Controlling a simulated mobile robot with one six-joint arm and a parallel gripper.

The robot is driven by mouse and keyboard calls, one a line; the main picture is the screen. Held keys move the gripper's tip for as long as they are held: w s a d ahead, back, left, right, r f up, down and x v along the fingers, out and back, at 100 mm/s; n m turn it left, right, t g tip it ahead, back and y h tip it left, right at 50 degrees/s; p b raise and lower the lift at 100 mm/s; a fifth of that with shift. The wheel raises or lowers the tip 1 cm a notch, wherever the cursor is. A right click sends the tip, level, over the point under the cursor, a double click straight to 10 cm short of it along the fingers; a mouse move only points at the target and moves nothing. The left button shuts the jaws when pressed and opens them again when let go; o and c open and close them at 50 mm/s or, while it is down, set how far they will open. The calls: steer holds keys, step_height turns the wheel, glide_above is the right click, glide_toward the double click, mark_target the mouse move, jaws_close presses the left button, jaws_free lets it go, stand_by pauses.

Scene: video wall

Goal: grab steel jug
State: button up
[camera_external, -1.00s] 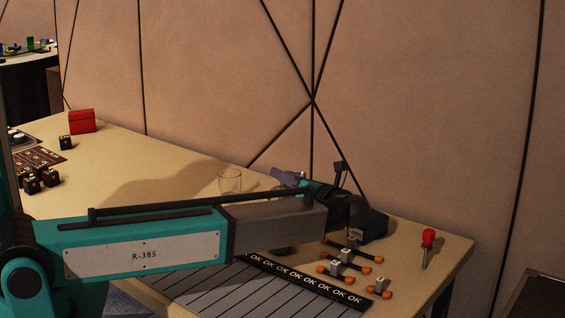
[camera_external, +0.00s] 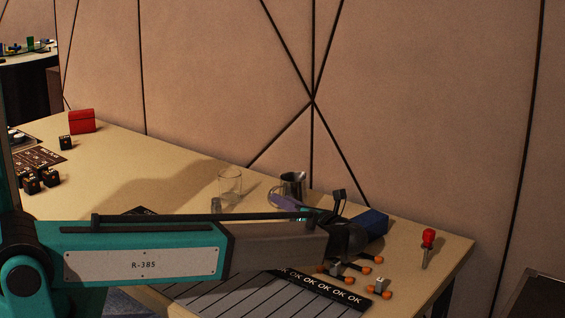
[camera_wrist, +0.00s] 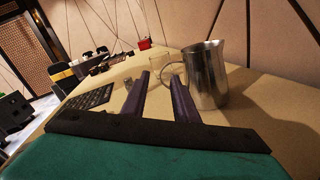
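The steel jug (camera_external: 293,184) stands upright near the back edge of the table, by the wall. In the wrist view the steel jug (camera_wrist: 207,78) is just right of my fingers, its handle pointing left. My gripper (camera_wrist: 160,77) is open and empty, its two dark purple fingers apart. The handle's loop shows by the tip of the right finger; whether they touch I cannot tell. In the external view my gripper (camera_external: 292,203) is in front of the jug and hides part of its lower side.
A clear glass (camera_external: 230,182) stands left of the jug. A blue box (camera_external: 373,222) sits right of my wrist. Orange-ended parts (camera_external: 372,259) and a red-handled tool (camera_external: 428,240) lie at right. The wall (camera_external: 400,120) is close behind the jug.

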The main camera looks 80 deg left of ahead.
mark_target(269, 195)
steer(key=shift+s+a+f, duration=0.1)
steer(key=shift+a+f, duration=0.05)
steer(key=shift+f, duration=0.35)
steer(key=shift+x, duration=1.1)
steer(key=shift+r, duration=0.1)
steer(key=shift+p+x, duration=0.55)
steer(key=shift+x, duration=1.95)
jaws_close()
